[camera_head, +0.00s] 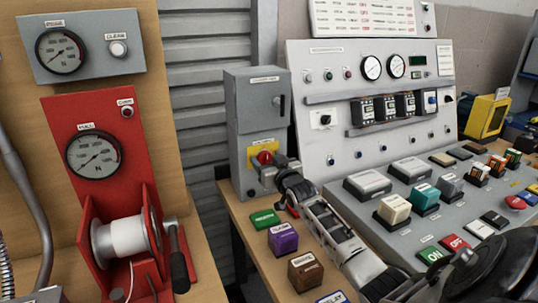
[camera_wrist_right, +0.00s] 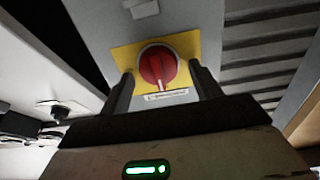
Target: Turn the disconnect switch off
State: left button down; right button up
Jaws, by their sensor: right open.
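The disconnect switch is a red rotary knob (camera_head: 264,158) on a yellow plate (camera_head: 256,149), low on the front of a grey box (camera_head: 238,112). In the right wrist view the red knob (camera_wrist_right: 157,65) shows on its yellow plate (camera_wrist_right: 124,58), with a white label below it. My right gripper (camera_head: 267,171) is at the box front, close to the knob. In the right wrist view its open fingers (camera_wrist_right: 162,82) stand to the left and right of the knob. Contact with the knob cannot be told. My left gripper is not in view.
Green (camera_head: 265,218), purple (camera_head: 283,237) and brown (camera_head: 305,270) blocks sit on the bench below my right arm. A sloped control panel (camera_head: 345,205) with buttons stands at the right. A red winch stand (camera_head: 95,150) is at the left.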

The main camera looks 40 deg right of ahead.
aim_at(263, 145)
notch_tip(263, 145, up, 3)
jog(key=shift+s+a+r, duration=0.1)
jog(key=s+a+r, duration=0.9)
jog(key=s, duration=0.1)
jog(key=shift+s+r, duration=0.15)
jog(key=shift+s, duration=0.1)
